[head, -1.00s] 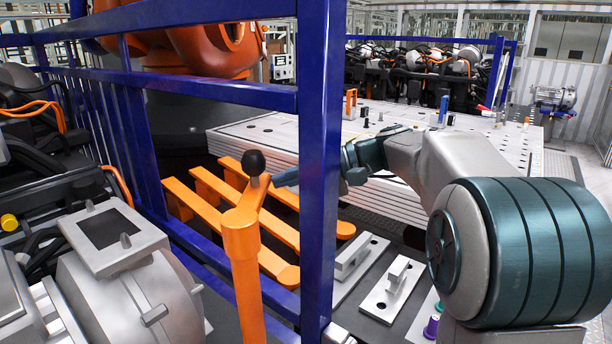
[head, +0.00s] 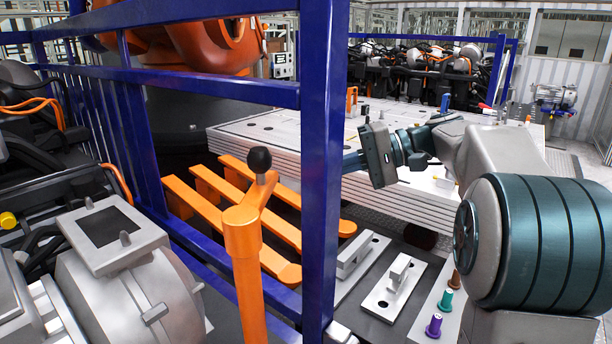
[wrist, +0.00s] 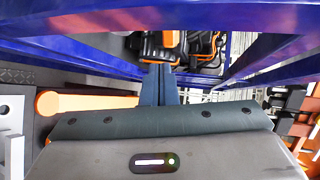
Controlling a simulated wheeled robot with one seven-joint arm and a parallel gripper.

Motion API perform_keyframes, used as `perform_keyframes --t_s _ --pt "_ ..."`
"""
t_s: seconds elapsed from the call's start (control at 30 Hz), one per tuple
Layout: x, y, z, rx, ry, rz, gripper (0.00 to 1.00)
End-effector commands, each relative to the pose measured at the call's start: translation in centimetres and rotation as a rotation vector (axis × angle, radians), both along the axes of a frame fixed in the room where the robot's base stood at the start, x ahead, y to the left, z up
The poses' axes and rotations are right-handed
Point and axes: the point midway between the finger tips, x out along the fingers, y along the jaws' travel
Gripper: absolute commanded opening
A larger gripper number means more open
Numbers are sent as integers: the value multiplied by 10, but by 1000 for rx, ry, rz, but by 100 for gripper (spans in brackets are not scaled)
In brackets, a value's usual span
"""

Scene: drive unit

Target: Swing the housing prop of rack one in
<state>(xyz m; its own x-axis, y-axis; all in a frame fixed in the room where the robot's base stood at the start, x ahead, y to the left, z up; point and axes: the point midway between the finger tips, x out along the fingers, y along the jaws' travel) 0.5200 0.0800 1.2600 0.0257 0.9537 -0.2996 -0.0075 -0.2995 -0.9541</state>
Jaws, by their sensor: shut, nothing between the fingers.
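The housing prop appears to be the orange post (head: 246,255) with a short angled arm and a black knob (head: 259,160), in the front middle of the head view. The knob stands up at the arm's end, left of the blue frame post (head: 320,190). My gripper (head: 347,161) is right of that blue post, apart from the knob, its tips partly hidden by the post. In the wrist view the two fingers (wrist: 158,84) lie together with nothing between them. An orange bar (wrist: 90,103) lies left of them; I cannot tell if it belongs to the prop.
Blue rails (head: 210,85) cross the head view. Orange beams (head: 240,195) lie low behind the prop. A grey housing (head: 125,285) stands at the left. A stacked pale table (head: 270,130) is behind. Metal brackets (head: 395,285) and a purple knob (head: 434,325) sit at lower right.

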Motion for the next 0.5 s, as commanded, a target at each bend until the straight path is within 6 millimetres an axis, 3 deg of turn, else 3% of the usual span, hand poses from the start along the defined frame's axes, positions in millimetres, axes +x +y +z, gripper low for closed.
perform_keyframes --t_s 0.2,0.5 --pt "0 -33 10 0 -1 -3 0" --pt "-1 -42 13 0 1 -1 0"
